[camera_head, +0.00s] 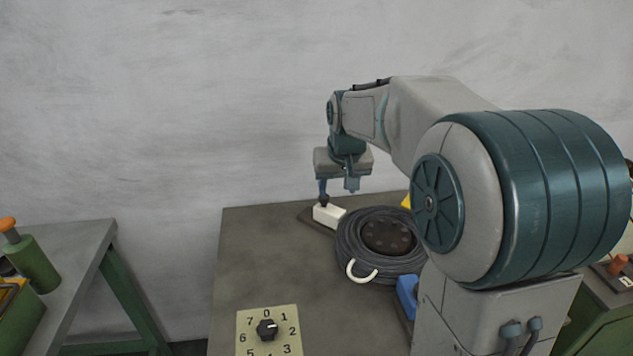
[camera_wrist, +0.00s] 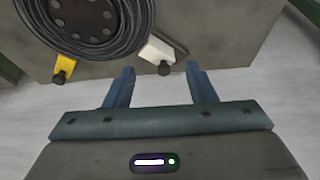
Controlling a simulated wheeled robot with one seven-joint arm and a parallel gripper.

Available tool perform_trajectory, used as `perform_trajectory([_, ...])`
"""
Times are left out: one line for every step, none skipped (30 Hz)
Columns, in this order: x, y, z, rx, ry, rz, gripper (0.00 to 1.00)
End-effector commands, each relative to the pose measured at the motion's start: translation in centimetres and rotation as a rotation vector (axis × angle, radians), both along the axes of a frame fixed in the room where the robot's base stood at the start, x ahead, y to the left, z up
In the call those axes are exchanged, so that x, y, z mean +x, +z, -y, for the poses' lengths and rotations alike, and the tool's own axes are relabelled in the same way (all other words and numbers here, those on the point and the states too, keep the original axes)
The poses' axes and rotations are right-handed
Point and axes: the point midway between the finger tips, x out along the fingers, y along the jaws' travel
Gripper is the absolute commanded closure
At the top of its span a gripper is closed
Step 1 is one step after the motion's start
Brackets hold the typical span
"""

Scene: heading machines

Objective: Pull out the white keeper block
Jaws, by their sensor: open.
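The white keeper block (camera_head: 328,214) sits near the back edge of the brown table, beside a coil of dark wire. In the wrist view the white block (camera_wrist: 156,51) has a dark round knob (camera_wrist: 164,68) at its near end and lies by a dark slotted plate (camera_wrist: 172,40). My gripper (camera_head: 338,190) is above the block in the head view. In the wrist view my gripper (camera_wrist: 158,76) is open, its two blue fingers apart, with the knob between and just beyond the fingertips. I cannot tell whether a finger touches it.
The wire coil (camera_head: 385,240) with a white hook (camera_head: 361,272) lies right of the block. A yellow block (camera_wrist: 64,66) with a dark knob stands by the coil. A blue object (camera_head: 407,295) and a numbered dial plate (camera_head: 268,330) are nearer. The table's left middle is clear.

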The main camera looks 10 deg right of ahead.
Motion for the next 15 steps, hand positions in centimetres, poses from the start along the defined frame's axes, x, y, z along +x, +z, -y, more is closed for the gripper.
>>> perform_trajectory([2.1,0.1,0.0,0.000,0.001,0.004,0.49])
perform_trajectory([3.2,0.1,0.0,-0.001,0.002,0.009,0.49])
perform_trajectory([4.5,0.0,0.0,-0.001,0.004,0.015,0.49])
perform_trajectory([5.4,0.0,0.0,-0.001,0.004,0.019,0.49])
perform_trajectory([6.2,0.0,0.0,-0.001,0.005,0.023,0.49])
perform_trajectory([7.1,-0.1,-0.1,-0.001,0.006,0.027,0.49])
perform_trajectory([7.6,-0.1,-0.1,-0.002,0.007,0.030,0.49])
perform_trajectory([8.1,-0.2,-0.1,-0.002,0.007,0.033,0.49])
perform_trajectory([8.6,-0.2,-0.1,-0.001,0.008,0.036,0.49])
perform_trajectory([9.0,-0.2,-0.1,-0.001,0.008,0.037,0.49])
perform_trajectory([9.2,-0.3,-0.1,-0.002,0.009,0.038,0.49])
perform_trajectory([9.4,-0.4,-0.1,-0.002,0.009,0.039,0.49])
perform_trajectory([9.6,-0.6,-0.1,-0.002,0.009,0.040,0.49])
perform_trajectory([9.7,-0.7,-0.1,-0.002,0.009,0.039,0.49])
perform_trajectory([9.9,-1.1,-0.1,-0.002,0.009,0.038,0.49])
